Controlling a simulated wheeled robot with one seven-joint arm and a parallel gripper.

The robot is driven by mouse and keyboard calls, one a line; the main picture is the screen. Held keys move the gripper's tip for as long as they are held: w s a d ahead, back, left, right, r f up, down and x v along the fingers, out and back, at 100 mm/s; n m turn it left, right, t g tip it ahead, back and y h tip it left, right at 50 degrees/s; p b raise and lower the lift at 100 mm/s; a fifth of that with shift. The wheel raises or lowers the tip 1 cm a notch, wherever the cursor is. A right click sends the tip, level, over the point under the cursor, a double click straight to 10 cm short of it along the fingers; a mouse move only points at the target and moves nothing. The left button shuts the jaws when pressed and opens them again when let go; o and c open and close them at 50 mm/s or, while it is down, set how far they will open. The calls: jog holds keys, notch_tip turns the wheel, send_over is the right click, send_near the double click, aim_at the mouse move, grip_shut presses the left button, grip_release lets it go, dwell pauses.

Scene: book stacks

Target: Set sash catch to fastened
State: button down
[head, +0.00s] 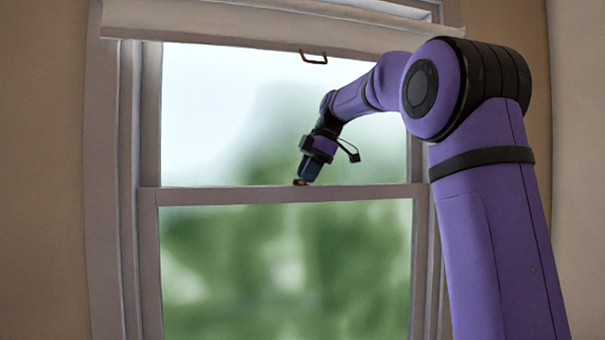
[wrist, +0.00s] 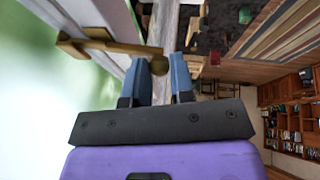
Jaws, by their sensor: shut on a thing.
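The sash catch (wrist: 112,48) is a brass-coloured piece with a bar that ends in a rounded knob. In the head view the catch (head: 299,182) is a small brown spot on the window's meeting rail, mostly hidden by my gripper (head: 305,178). My gripper reaches down to the rail from above. In the wrist view my gripper's two blue fingers (wrist: 162,66) have a gap between them, and the knob end of the catch lies at their tips. They are shut on it. The exact contact is partly hidden.
The meeting rail (head: 230,195) crosses the window between the upper and lower panes. A pale blind (head: 230,32) with a brown pull handle (head: 313,58) hangs at the top. In the wrist view, bookshelves (wrist: 290,110) stand away at the right.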

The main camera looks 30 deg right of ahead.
jog(key=shift+d+n, duration=0.35)
jog(key=shift+n, duration=0.35)
jog(key=shift+g, duration=0.3)
jog(key=c, duration=1)
grip_release()
jog(key=shift+r, duration=0.1)
jog(key=v, duration=0.7)
jog(key=shift+s+d+r, duration=0.1)
jog(key=shift+d, duration=0.15)
